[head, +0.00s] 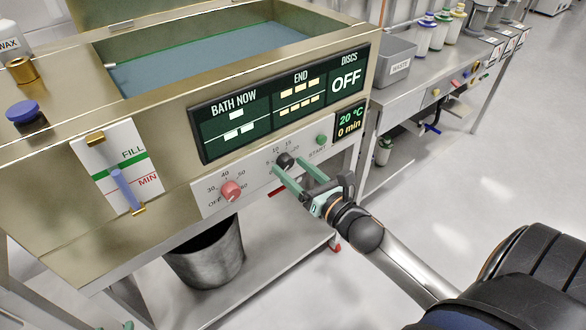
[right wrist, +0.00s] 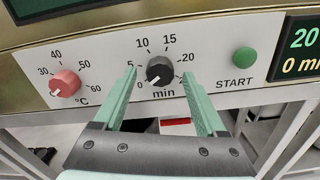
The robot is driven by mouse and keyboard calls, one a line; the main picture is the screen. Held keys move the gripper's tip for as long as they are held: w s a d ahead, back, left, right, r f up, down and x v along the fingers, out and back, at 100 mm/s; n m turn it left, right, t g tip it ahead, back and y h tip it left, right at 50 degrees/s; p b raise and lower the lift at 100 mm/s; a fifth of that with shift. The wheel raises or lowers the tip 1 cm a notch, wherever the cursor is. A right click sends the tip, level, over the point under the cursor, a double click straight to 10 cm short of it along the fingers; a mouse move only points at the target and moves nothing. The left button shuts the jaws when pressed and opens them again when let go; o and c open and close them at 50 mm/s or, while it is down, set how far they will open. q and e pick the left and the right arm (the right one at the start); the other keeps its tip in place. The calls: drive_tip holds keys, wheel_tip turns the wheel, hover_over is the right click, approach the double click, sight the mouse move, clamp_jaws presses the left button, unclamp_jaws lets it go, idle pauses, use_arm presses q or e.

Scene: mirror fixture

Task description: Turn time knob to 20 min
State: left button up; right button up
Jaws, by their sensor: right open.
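The small display (head: 349,123) reads 20 °C and 0 min. My right gripper (head: 288,168) is open, its green fingers at the knob. In the right wrist view the right gripper (right wrist: 158,80) has one finger on each side of the knob, with gaps visible.
The red temperature knob (head: 231,190) is left of the time knob. The green START button (head: 321,139) is to its right. A metal bucket (head: 208,258) stands below the bath. A side bench (head: 440,95) with jars is at the right.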

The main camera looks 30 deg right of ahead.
drive_tip(key=shift+w, duration=0.25)
drive_tip(key=shift+c, duration=0.4)
clamp_jaws()
